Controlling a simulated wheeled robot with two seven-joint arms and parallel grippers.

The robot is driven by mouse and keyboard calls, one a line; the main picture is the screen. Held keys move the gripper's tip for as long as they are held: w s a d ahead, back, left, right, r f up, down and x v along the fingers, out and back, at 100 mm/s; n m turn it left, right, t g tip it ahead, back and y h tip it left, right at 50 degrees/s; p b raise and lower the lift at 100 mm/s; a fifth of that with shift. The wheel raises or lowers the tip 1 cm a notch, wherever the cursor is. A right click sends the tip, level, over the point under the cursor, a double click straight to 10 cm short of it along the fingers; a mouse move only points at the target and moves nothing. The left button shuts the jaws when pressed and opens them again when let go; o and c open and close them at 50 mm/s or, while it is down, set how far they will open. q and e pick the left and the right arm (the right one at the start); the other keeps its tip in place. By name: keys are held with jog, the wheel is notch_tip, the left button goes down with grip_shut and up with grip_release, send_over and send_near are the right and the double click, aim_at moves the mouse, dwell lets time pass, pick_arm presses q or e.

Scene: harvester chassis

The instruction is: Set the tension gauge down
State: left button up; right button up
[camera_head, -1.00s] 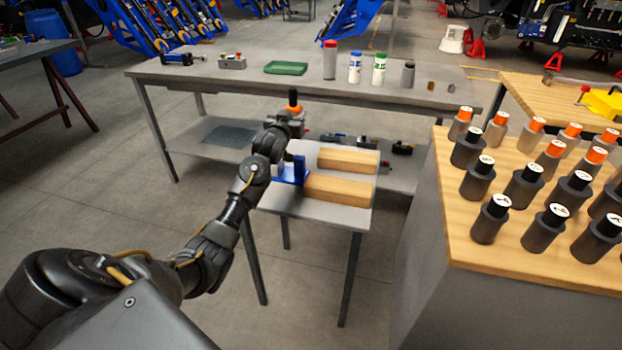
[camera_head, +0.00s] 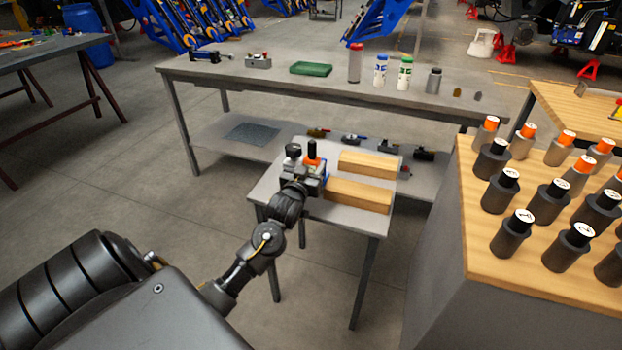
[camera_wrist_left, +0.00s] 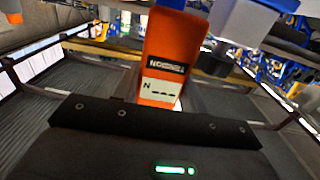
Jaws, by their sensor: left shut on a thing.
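The tension gauge (camera_wrist_left: 172,50) is orange with a black-and-white label and stands up in front of my palm in the left wrist view. My left gripper (camera_head: 308,177) is shut on it, low over the left part of the small grey table (camera_head: 352,223). In the head view the hand and wrist hide most of the gauge. A blue piece (camera_head: 324,166) shows just behind the gripper, mostly hidden. I cannot tell whether the gauge touches the table or the blue piece. My right gripper is not in view.
Two wooden blocks (camera_head: 367,163) (camera_head: 358,194) lie on the small table, right of my gripper. A long grey workbench (camera_head: 220,70) stands behind. A wood-topped stand (camera_head: 490,262) with several capped cylinders is at the right. Open floor lies left of the small table.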

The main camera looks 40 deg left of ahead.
pick_arm(q)
jog(key=f, duration=0.2)
jog(key=shift+s+d+f, duration=0.25)
jog(key=shift+s+f, duration=0.1)
jog(key=shift+f, duration=0.75)
jog(key=o, duration=1.2)
